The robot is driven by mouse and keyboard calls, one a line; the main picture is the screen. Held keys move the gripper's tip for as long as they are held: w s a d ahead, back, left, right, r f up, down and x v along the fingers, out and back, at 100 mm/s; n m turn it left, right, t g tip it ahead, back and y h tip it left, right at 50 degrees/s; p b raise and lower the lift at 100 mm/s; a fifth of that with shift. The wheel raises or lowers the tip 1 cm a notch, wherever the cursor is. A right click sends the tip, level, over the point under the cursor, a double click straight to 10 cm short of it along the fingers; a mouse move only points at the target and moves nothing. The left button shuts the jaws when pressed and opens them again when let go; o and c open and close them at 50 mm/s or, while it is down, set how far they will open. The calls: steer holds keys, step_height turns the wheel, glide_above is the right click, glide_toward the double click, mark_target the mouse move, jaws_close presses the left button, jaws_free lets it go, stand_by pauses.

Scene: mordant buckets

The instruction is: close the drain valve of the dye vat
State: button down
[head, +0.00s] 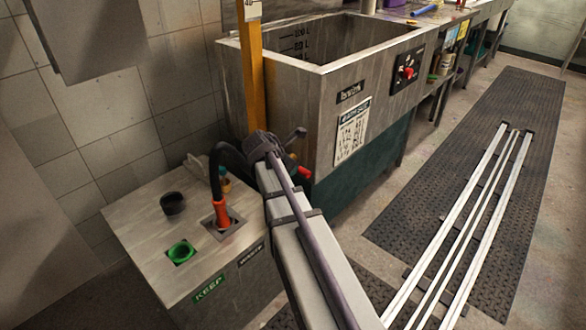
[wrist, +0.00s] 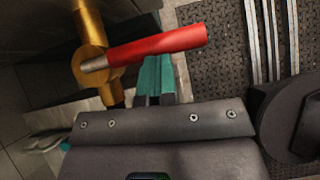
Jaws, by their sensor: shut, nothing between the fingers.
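The dye vat (head: 345,105) is a grey metal tank with a dark opening and labels on its front. In the wrist view, its brass drain valve (wrist: 90,62) has a red lever (wrist: 160,46) pointing right, roughly across the brass pipe. A red part, apparently this lever, shows in the head view (head: 304,173), low by the vat and partly hidden by my arm. My gripper (wrist: 155,72) has its teal fingers together and empty. They are close to the lever's underside in the picture; I cannot tell whether they touch. In the head view the fingers are hidden.
A box (head: 150,225) left of my arm has a green KEEP port (head: 180,252) and a waste port holding a red hose end (head: 222,216). A black cup (head: 173,203) stands on it. A yellow post (head: 251,75) rises beside the vat. Rails (head: 470,220) cross the right-hand mat.

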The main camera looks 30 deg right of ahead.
steer(key=shift+a, duration=0.1)
steer(key=s+a+f+p+v, duration=0.1)
steer(key=p+v, duration=0.7)
steer(key=v, duration=0.5)
steer(key=shift+a+f+p, duration=0.3)
steer(key=shift+a, duration=0.05)
steer(key=shift+s, duration=0.15)
